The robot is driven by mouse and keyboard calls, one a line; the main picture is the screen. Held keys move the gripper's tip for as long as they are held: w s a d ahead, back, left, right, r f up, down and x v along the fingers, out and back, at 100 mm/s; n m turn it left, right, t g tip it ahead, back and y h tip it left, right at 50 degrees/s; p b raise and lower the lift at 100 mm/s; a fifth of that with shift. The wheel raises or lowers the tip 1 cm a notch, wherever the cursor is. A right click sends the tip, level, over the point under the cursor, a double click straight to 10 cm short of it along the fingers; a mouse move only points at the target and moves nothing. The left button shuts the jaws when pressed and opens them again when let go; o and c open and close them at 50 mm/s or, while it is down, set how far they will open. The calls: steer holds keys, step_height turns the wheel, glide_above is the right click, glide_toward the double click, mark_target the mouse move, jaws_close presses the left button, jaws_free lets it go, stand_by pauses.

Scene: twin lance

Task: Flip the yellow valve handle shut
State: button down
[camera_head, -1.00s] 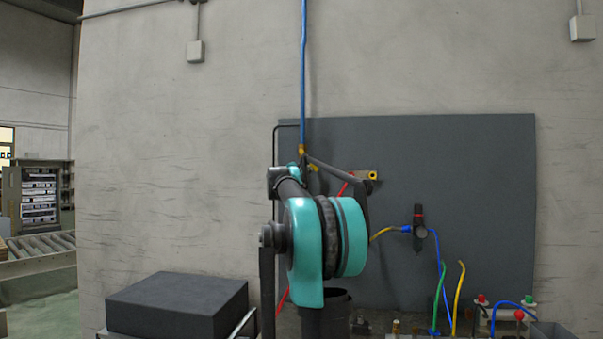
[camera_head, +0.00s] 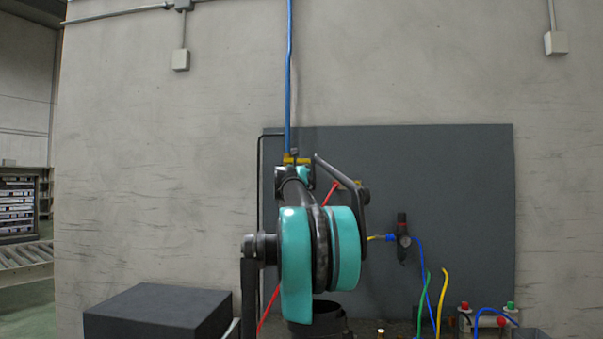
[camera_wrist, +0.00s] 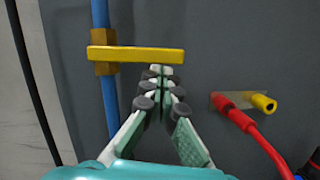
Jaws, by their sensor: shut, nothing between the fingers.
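The yellow valve handle (camera_wrist: 150,54) is a flat bar lying crosswise, nearly level, over the upright blue pipe (camera_wrist: 100,95) in the wrist view. Its brass valve body (camera_wrist: 105,68) sits on the pipe behind the bar's left end, and the bar reaches to the right. In the head view the handle (camera_head: 288,159) shows as a small yellow strip above my arm. My gripper (camera_wrist: 160,84) is shut and empty, its tips just below the bar's right half; I cannot tell whether they touch it.
A red hose (camera_wrist: 245,122) with a yellow-ended fitting sticks out of the grey panel (camera_wrist: 215,45) to the right of my gripper. A regulator (camera_head: 402,240) with coloured hoses is further right on the panel. A dark box (camera_head: 155,310) stands at lower left.

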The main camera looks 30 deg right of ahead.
steer(key=shift+s+d+r, duration=0.1)
steer(key=shift+r, duration=0.2)
stand_by(0.4)
steer(key=shift+f, duration=0.1)
steer(key=s+a+f, duration=0.5)
steer(key=s+f, duration=0.1)
steer(key=s, duration=0.2)
steer(key=shift+a+f, duration=0.2)
steer(key=shift+a, duration=0.05)
stand_by(0.5)
